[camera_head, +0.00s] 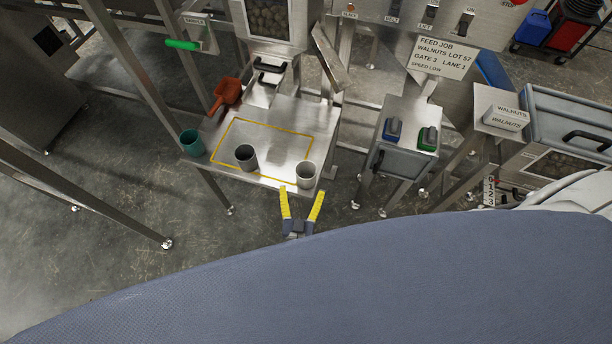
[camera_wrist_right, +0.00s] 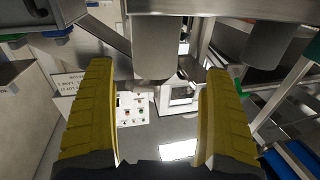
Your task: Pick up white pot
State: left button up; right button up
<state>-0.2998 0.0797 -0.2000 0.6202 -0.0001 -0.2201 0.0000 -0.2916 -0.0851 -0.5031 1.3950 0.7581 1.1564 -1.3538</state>
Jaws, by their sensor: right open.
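The white pot (camera_head: 306,174) stands upright at the front right corner of the steel table (camera_head: 273,118), partly on the yellow outlined area. My right gripper (camera_head: 302,191) is open, with its yellow fingers spread just in front of the pot at the table's front edge. The fingers look apart from the pot, but the head view leaves the exact gap unclear. In the right wrist view, the open fingers (camera_wrist_right: 158,75) have a pale cylinder (camera_wrist_right: 154,48) beyond them; I cannot tell whether it is the pot. My left gripper is not in view.
A dark grey pot (camera_head: 246,158) stands left of the white pot, and a teal pot (camera_head: 192,142) at the table's left edge. A red scoop (camera_head: 227,92) lies behind.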

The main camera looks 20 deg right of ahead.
aim_at(307, 165)
jog(key=shift+d, duration=0.3)
jog(key=shift+x, duration=3.65)
jog(key=c, duration=1.2)
